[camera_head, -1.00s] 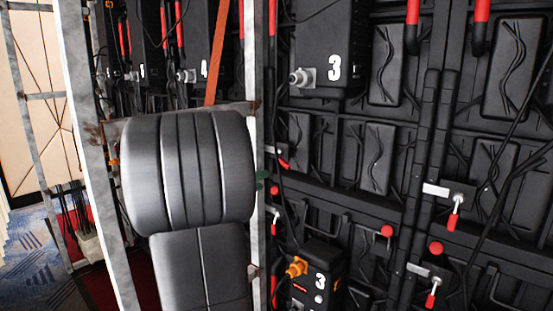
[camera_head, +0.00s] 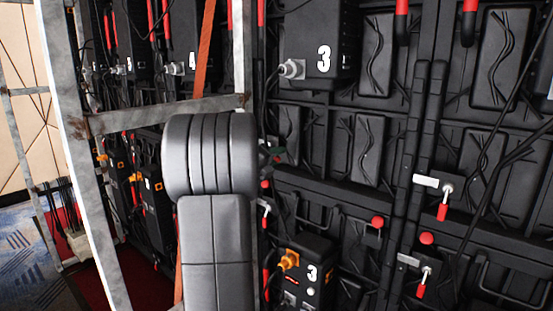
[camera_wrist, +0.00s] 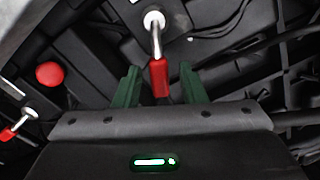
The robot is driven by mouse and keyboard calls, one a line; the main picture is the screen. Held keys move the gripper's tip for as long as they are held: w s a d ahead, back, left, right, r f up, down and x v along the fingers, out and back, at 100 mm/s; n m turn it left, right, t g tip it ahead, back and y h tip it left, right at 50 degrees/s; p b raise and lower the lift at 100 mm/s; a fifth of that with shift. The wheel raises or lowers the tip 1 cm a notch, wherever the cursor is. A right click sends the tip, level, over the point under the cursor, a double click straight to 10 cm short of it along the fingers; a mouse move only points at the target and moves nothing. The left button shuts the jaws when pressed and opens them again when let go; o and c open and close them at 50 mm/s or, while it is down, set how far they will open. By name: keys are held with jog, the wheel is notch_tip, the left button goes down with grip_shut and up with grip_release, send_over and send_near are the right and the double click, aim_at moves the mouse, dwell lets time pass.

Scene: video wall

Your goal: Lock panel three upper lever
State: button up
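In the wrist view, the two green fingers of my gripper (camera_wrist: 160,92) are spread apart. A lever with a metal shaft and a red handle (camera_wrist: 159,78) shows between them, with a visible gap on each side. Whether the handle lies fully within the fingers' depth is unclear. In the head view my dark arm hides most of the gripper; a bit of green (camera_head: 277,155) shows at its right edge, beside panel three. The lever there is mostly hidden. A lower lever with a red handle (camera_head: 264,212) hangs below; a lever also shows at left in the wrist view (camera_wrist: 10,132).
Boxes marked 3 stand above (camera_head: 323,58) and below (camera_head: 312,273). Two more red-handled levers (camera_head: 443,205) (camera_head: 421,283) and red knobs (camera_head: 377,222) are at right. A metal frame post (camera_head: 75,150) and crossbar (camera_head: 165,114) stand close at left. Cables hang across the panels.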

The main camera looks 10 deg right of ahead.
jog(key=shift+w+d, duration=0.15)
grip_shut()
jog(key=shift+f, duration=0.1)
jog(key=shift+w+a+f+m+b, duration=0.55)
jog(key=shift+m+b, duration=1.15)
jog(key=shift+m, duration=0.4)
jog(key=shift+w+a+f+m+b, duration=0.4)
jog(key=shift+w+m+b, duration=0.3)
jog(key=shift+m+b, duration=1.2)
jog(key=shift+w+a+f+m+b, duration=0.55)
jog(key=shift+m+b, duration=0.9)
jog(key=shift+m, duration=0.85)
jog(key=shift+r, duration=0.15)
